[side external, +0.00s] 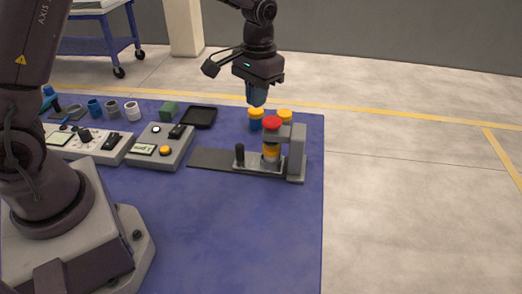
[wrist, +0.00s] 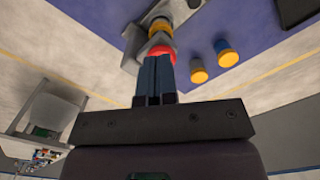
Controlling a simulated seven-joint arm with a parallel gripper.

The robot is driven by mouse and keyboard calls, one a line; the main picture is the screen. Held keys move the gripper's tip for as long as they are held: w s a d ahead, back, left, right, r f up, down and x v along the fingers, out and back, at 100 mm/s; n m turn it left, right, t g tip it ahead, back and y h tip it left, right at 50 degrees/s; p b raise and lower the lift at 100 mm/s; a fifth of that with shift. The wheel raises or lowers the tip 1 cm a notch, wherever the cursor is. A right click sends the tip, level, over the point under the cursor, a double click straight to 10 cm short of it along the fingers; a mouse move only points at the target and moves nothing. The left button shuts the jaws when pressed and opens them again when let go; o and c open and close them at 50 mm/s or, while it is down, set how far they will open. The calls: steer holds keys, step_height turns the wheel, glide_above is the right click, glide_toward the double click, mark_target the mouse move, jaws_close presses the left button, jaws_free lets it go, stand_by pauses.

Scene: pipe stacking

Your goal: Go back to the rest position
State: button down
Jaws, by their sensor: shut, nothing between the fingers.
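My gripper (side external: 257,97) is shut and empty, pointing down above the far right part of the blue table, just above and behind the pipe fixture. In the wrist view its blue fingers (wrist: 155,80) are together. The grey fixture (side external: 297,155) holds a yellow pipe piece (side external: 271,151) under a red round knob (side external: 272,123). The red knob (wrist: 161,53) shows partly behind the fingertips in the wrist view. Two yellow-topped pipe pieces stand behind the fixture: a blue one (side external: 256,122) and another (side external: 285,116). In the wrist view they show as yellow discs (wrist: 198,75) and (wrist: 228,58).
A black tray (side external: 199,117), a green block (side external: 169,110), control boxes (side external: 158,148) and several blue, grey and white cups (side external: 113,109) stand on the left part of the blue table (side external: 230,230). The table's front middle is clear. A cart (side external: 98,45) stands behind.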

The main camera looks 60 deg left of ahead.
steer(key=s+r+m+t, duration=0.1)
steer(key=s+r+t, duration=0.2)
steer(key=s+r, duration=0.4)
steer(key=s+d+r+m+t, duration=0.1)
steer(key=s+r+t, duration=0.2)
steer(key=s+r, duration=0.4)
steer(key=s, duration=0.7)
steer(key=shift+s+r, duration=0.2)
steer(key=shift+r, duration=0.15)
